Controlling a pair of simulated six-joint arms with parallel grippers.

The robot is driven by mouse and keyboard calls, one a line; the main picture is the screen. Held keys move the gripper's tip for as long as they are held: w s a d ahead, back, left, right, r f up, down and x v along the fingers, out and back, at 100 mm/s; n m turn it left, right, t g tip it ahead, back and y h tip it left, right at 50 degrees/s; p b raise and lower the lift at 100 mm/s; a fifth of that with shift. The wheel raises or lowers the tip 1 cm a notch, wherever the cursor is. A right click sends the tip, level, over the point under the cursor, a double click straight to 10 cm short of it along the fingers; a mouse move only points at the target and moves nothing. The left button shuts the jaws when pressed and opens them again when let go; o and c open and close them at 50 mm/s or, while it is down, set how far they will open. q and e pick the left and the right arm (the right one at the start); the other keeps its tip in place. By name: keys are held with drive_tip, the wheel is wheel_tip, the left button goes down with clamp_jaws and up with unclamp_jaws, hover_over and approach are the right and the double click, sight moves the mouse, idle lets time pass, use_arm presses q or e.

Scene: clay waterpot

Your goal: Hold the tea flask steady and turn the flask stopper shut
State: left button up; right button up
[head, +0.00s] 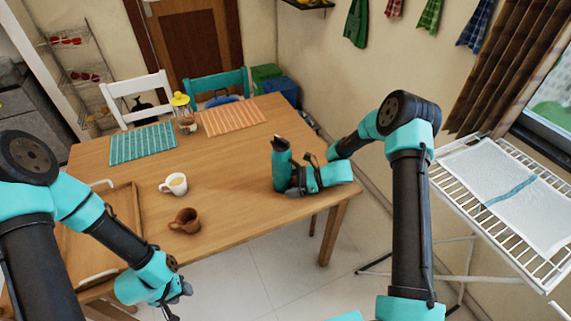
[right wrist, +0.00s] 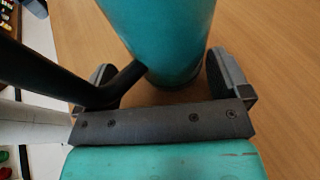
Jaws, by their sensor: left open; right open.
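The teal tea flask (head: 281,168) stands upright on the table near its right end; its dark stopper (head: 281,143) is at the top. My right gripper (head: 291,184) is low beside the flask. In the right wrist view the flask (right wrist: 165,35) stands between the open fingers of the right gripper (right wrist: 163,85), with a dark bar, perhaps a handle, at its left. Whether the fingers touch the flask cannot be told. The stopper is out of that view. My left gripper (head: 180,291) is open and empty, off the table's front edge, far from the flask.
A white cup (head: 174,184) and a brown mug (head: 185,220) stand left of the flask. A wooden tray (head: 130,235) lies at the table's left. Placemats (head: 143,144) and a yellow-topped jar (head: 182,104) are at the back. The table between cups and flask is clear.

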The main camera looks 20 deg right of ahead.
drive_tip(key=c, duration=1.6)
use_arm(q)
drive_tip(key=w+d+r+n+g, duration=0.1)
drive_tip(key=d+r+n+g, duration=0.1)
drive_tip(key=d+n, duration=0.35)
drive_tip(key=w+d+r+n+g+h, duration=0.1)
drive_tip(key=d+r+n+g, duration=0.15)
drive_tip(key=d, duration=0.55)
drive_tip(key=w+d+r+n+g, duration=0.1)
drive_tip(key=d+r+n+g, duration=0.25)
drive_tip(key=d, duration=0.25)
drive_tip(key=shift+t, duration=0.9)
drive_tip(key=w+d+r, duration=0.1)
drive_tip(key=w, duration=0.2)
drive_tip(key=w+d+r, duration=0.2)
drive_tip(key=w, duration=0.1)
drive_tip(key=w+d+r, duration=0.2)
drive_tip(key=w, duration=0.1)
drive_tip(key=shift+w, duration=0.1)
drive_tip(key=w+d+r+t, duration=0.1)
drive_tip(key=w+d+r, duration=0.1)
drive_tip(key=w+r, duration=0.3)
drive_tip(key=w+d+r+n+t, duration=0.1)
drive_tip(key=w+d+r, duration=0.2)
drive_tip(key=r, duration=1)
drive_tip(key=w+d+r+t, duration=0.2)
drive_tip(key=w+d+r, duration=0.1)
drive_tip(key=w+r, duration=0.6)
drive_tip(key=shift+r+y, duration=0.3)
drive_tip(key=shift+r, duration=0.25)
